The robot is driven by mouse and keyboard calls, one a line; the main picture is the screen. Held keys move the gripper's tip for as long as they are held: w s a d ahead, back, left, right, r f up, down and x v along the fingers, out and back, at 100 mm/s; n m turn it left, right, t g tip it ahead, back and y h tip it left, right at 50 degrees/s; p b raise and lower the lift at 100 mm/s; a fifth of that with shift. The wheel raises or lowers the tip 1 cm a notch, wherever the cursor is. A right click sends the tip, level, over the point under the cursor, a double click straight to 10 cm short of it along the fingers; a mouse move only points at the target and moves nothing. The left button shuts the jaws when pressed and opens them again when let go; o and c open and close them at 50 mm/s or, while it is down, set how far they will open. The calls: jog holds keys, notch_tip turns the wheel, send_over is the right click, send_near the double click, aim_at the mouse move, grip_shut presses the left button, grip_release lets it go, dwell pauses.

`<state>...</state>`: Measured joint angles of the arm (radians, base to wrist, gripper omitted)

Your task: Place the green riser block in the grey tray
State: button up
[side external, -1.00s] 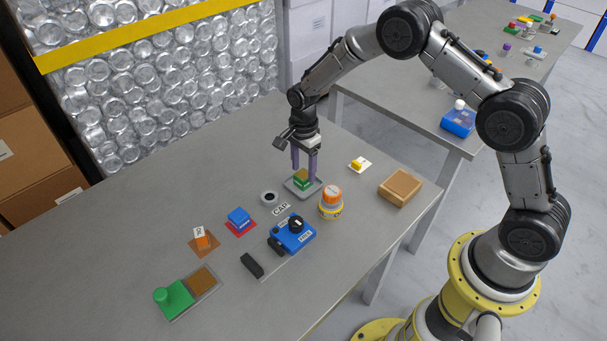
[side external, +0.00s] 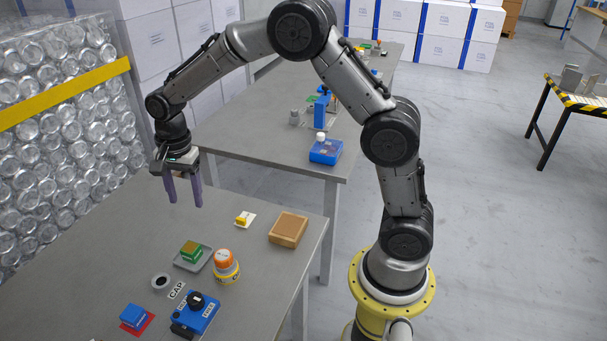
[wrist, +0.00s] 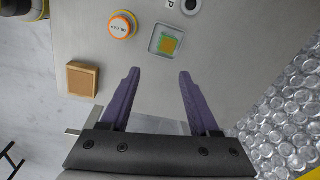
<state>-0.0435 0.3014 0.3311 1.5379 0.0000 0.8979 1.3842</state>
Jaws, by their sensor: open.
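The green riser block (side external: 191,249) with a tan top sits in the grey tray (side external: 208,263) on the table. In the wrist view the block (wrist: 168,44) shows inside the square rim of the tray (wrist: 153,50). My gripper (side external: 184,203) is open and empty, raised above the table, behind and apart from the block. In the wrist view its two purple fingers (wrist: 157,72) are spread wide with nothing between them.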

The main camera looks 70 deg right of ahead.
jog(key=s+d+r+n+t, duration=0.1)
jog(key=s+r+n+t, duration=0.1)
jog(key=s+r+n, duration=0.6)
jog(key=s+d+r+n+t, duration=0.15)
jog(key=s+r, duration=0.45)
jog(key=s, duration=0.7)
jog(key=s+f+n+t, duration=0.1)
jog(key=s+n, duration=0.5)
jog(key=s, duration=0.2)
jog(key=shift+s+a+f, duration=0.25)
jog(key=shift+f, duration=0.1)
